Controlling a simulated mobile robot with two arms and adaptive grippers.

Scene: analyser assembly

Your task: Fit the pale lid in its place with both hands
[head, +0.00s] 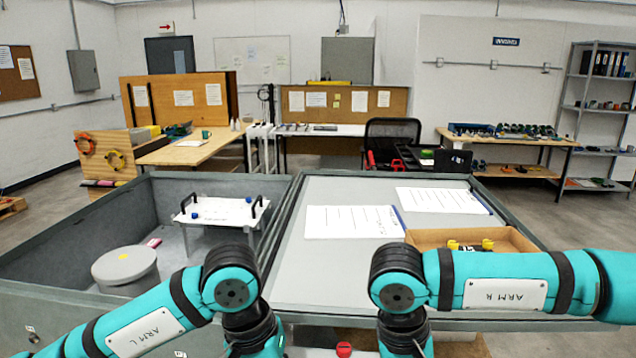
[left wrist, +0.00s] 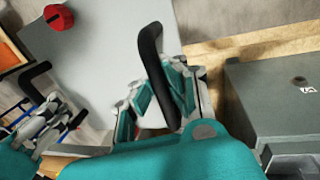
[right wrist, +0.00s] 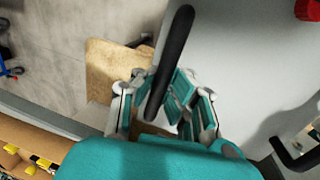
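The pale lid is a flat light-grey panel with a black handle near each end and a red knob. It fills much of the left wrist view (left wrist: 105,55) and the right wrist view (right wrist: 250,65). In the head view only a sliver with the red knob (head: 344,349) shows at the bottom. My left gripper (left wrist: 160,95) is at one black handle (left wrist: 150,50), its fingers on either side. My right gripper (right wrist: 158,95) straddles the other handle (right wrist: 178,40) likewise. Whether the pads press on the handles is unclear. The head view hides both fingertips.
A deep grey bin (head: 60,235) at the left holds a white plate with black handles (head: 222,212) and a round grey tub (head: 125,268). Beside it, a grey worktop (head: 310,270) bears paper sheets and a cardboard box (head: 425,238). A grey cabinet (left wrist: 275,95) stands near my left gripper.

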